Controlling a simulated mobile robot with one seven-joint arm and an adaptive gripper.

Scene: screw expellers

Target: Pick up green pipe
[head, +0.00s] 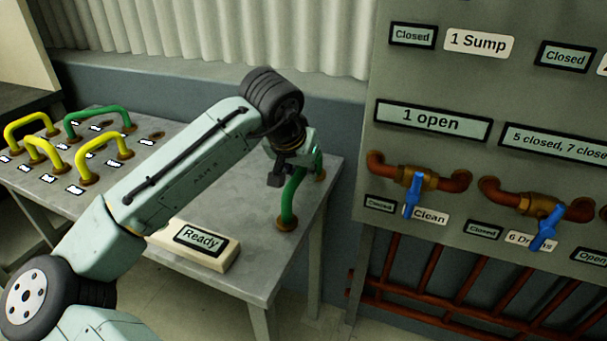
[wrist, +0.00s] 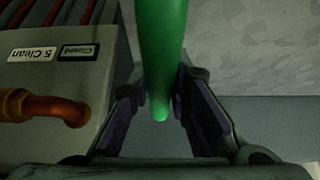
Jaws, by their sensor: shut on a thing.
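A green pipe (head: 289,200) stands as an arch near the right edge of the grey table (head: 262,262). Its two visible ends meet brown fittings on the tabletop; whether they sit fully down in them I cannot tell. My gripper (head: 281,172) is at the upper part of this pipe, shut on it. In the wrist view the green pipe (wrist: 162,45) runs between the two fingers of my gripper (wrist: 160,105). A second green pipe (head: 98,112) stands at the back left of the table.
Several yellow pipes (head: 103,143) stand at the table's left. A box with a "Ready" display (head: 200,238) lies at the front. A grey panel (head: 450,75) with blue-handled valves (head: 415,193) rises close on the right. A corrugated wall (head: 220,30) is behind.

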